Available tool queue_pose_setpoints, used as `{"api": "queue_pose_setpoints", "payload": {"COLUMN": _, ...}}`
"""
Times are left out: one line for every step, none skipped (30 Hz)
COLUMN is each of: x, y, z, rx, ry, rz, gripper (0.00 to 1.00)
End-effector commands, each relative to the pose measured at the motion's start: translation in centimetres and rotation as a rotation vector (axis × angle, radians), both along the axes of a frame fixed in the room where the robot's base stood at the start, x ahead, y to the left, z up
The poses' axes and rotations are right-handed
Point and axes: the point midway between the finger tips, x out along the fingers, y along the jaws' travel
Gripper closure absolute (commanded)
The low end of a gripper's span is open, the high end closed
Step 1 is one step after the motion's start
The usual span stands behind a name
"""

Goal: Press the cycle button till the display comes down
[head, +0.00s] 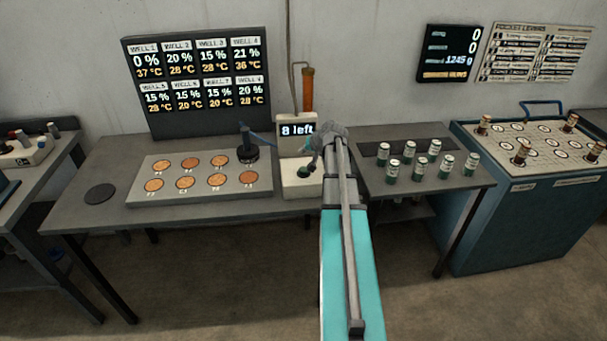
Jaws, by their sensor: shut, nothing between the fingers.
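A small display (298,130) reads "8 left". It sits on the upper part of a pale dispenser-like unit (302,188) at the right end of the grey bench. A small dark green round thing (303,171), which looks like the cycle button, shows on the front ledge of this unit. My gripper (311,166) is shut and empty, pointing down just beside and over the green thing. I cannot tell whether it touches it. My arm hides the right side of the unit.
Left of the unit, a grey plate (258,187) carries several copper discs and a black stand with a blue lever (247,147). A wall screen (195,85) lists wells. Several green-and-white jars (434,150) stand on the right bench. A teal cart (520,215) is farther right.

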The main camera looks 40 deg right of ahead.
Motion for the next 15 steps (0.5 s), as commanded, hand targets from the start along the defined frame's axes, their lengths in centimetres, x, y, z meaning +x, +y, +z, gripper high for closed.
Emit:
{"api": "queue_pose_setpoints", "payload": {"x": 0.0, "y": 0.0, "z": -0.9, "rx": 0.000, "ry": 0.000, "rz": 0.000, "gripper": 1.00}}
{"api": "queue_pose_setpoints", "payload": {"x": 0.0, "y": 0.0, "z": -1.2, "rx": 0.000, "ry": 0.000, "rz": 0.000, "gripper": 1.00}}
{"api": "queue_pose_setpoints", "payload": {"x": 0.0, "y": 0.0, "z": -1.5, "rx": 0.000, "ry": 0.000, "rz": 0.000, "gripper": 1.00}}
{"api": "queue_pose_setpoints", "payload": {"x": 0.0, "y": 0.0, "z": -1.7, "rx": 0.000, "ry": 0.000, "rz": 0.000, "gripper": 1.00}}
{"api": "queue_pose_setpoints", "payload": {"x": 0.0, "y": 0.0, "z": -2.0, "rx": 0.000, "ry": 0.000, "rz": 0.000, "gripper": 1.00}}
{"api": "queue_pose_setpoints", "payload": {"x": 0.0, "y": 0.0, "z": -2.3, "rx": 0.000, "ry": 0.000, "rz": 0.000, "gripper": 1.00}}
{"api": "queue_pose_setpoints", "payload": {"x": 0.0, "y": 0.0, "z": -2.6, "rx": 0.000, "ry": 0.000, "rz": 0.000, "gripper": 1.00}}
{"api": "queue_pose_setpoints", "payload": {"x": 0.0, "y": 0.0, "z": -2.8, "rx": 0.000, "ry": 0.000, "rz": 0.000, "gripper": 1.00}}
{"api": "queue_pose_setpoints", "payload": {"x": 0.0, "y": 0.0, "z": -3.2, "rx": 0.000, "ry": 0.000, "rz": 0.000, "gripper": 1.00}}
{"api": "queue_pose_setpoints", "payload": {"x": 0.0, "y": 0.0, "z": -3.4, "rx": 0.000, "ry": 0.000, "rz": 0.000, "gripper": 1.00}}
{"api": "queue_pose_setpoints", "payload": {"x": 0.0, "y": 0.0, "z": -3.7, "rx": 0.000, "ry": 0.000, "rz": 0.000, "gripper": 1.00}}
{"api": "queue_pose_setpoints", "payload": {"x": 0.0, "y": 0.0, "z": -4.0, "rx": 0.000, "ry": 0.000, "rz": 0.000, "gripper": 1.00}}
{"api": "queue_pose_setpoints", "payload": {"x": 0.0, "y": 0.0, "z": -4.2, "rx": 0.000, "ry": 0.000, "rz": 0.000, "gripper": 1.00}}
{"api": "queue_pose_setpoints", "payload": {"x": 0.0, "y": 0.0, "z": -4.4, "rx": 0.000, "ry": 0.000, "rz": 0.000, "gripper": 1.00}}
{"api": "queue_pose_setpoints", "payload": {"x": 0.0, "y": 0.0, "z": -4.6, "rx": 0.000, "ry": 0.000, "rz": 0.000, "gripper": 1.00}}
